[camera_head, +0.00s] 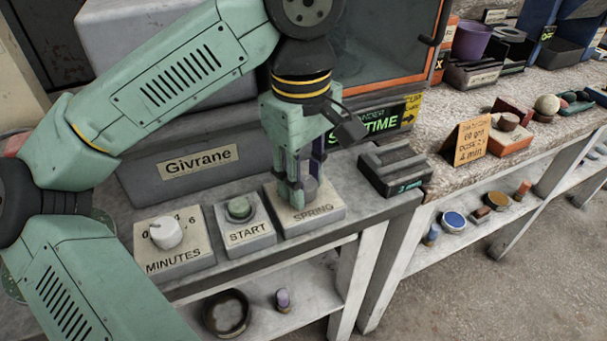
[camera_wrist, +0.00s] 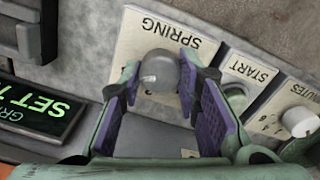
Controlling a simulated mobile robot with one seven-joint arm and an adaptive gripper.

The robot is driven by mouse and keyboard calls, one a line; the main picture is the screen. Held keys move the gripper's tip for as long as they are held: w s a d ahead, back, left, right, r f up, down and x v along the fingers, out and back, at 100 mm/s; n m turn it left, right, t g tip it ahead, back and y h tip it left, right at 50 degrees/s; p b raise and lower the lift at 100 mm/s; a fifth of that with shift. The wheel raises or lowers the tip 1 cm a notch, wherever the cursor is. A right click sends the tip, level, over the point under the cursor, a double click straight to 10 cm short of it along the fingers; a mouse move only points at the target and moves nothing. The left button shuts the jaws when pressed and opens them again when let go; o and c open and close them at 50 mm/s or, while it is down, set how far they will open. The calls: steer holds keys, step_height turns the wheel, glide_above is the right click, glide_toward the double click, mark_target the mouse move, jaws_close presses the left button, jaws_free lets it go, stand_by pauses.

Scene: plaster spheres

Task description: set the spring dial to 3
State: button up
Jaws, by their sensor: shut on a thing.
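The spring dial is a round grey knob (camera_head: 312,187) on a pale plate labelled SPRING (camera_head: 318,217), at the right end of the row of controls. My gripper (camera_head: 301,192) reaches down from above and is shut on the knob. In the wrist view the knob (camera_wrist: 160,72) sits between the purple-padded fingers (camera_wrist: 160,76), and a small light mark shows on its near side. The plate's word SPRING reads upside down there. The dial's numbers are hidden or cannot be read, so its setting cannot be told.
Left of it are a green START button (camera_head: 240,209) and a white MINUTES dial (camera_head: 166,233), on the front ledge of the grey Givrane machine (camera_head: 196,163). A dark slotted block (camera_head: 394,168) lies close on the right. An orange card (camera_head: 467,143) stands on the bench beyond.

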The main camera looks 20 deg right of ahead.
stand_by(0.3)
steer(key=o, duration=1.2)
steer(key=shift+c, duration=0.2)
steer(key=shift+r, duration=0.1)
step_height(320, 180, up, 12)
steer(key=shift+a, duration=0.15)
steer(key=shift+s, duration=0.15)
